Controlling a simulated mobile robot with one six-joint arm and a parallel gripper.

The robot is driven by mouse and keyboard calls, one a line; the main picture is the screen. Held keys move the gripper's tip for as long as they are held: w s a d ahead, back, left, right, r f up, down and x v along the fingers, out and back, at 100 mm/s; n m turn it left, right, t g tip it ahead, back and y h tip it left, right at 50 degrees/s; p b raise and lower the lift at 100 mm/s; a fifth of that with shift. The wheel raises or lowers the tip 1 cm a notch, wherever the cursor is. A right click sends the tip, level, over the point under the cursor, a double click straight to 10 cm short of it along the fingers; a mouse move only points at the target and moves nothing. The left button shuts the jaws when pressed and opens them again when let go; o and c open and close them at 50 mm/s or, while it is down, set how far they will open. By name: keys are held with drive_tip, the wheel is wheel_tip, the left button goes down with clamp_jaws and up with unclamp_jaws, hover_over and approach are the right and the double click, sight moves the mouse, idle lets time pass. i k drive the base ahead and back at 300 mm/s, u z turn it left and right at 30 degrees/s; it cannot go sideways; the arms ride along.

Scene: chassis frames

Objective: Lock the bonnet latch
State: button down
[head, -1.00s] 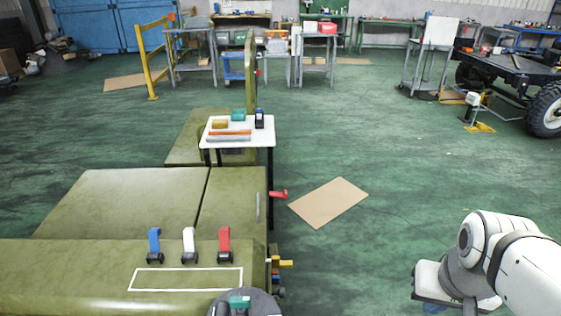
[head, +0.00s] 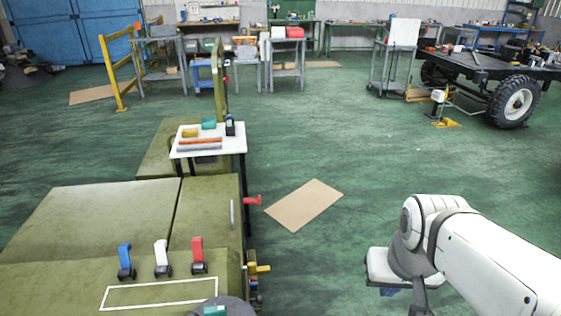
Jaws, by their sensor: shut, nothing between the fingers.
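The olive-green vehicle body (head: 95,215) fills the lower left. Three levers stand in a row on its near panel: blue (head: 124,256), white (head: 161,254) and red (head: 197,252). A red handle (head: 253,200) sticks out from its right side, and a yellow handle (head: 260,268) sits nearer me on that side. A thin grey bar (head: 233,213) lies on the narrow right panel. I cannot tell which part is the bonnet latch. My white arm is at the lower right, right of the vehicle with floor between. My gripper is not visible.
A white table (head: 228,143) with small items stands beyond the panels. A cardboard sheet (head: 304,204) lies on the floor right of the vehicle. A wheeled chassis (head: 500,72) is at the far right. A dark round object (head: 238,304) is cut off at the bottom edge. The middle floor is clear.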

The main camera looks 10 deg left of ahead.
sight(258, 201)
drive_tip(key=i, duration=1.6)
drive_tip(key=u, duration=0.05)
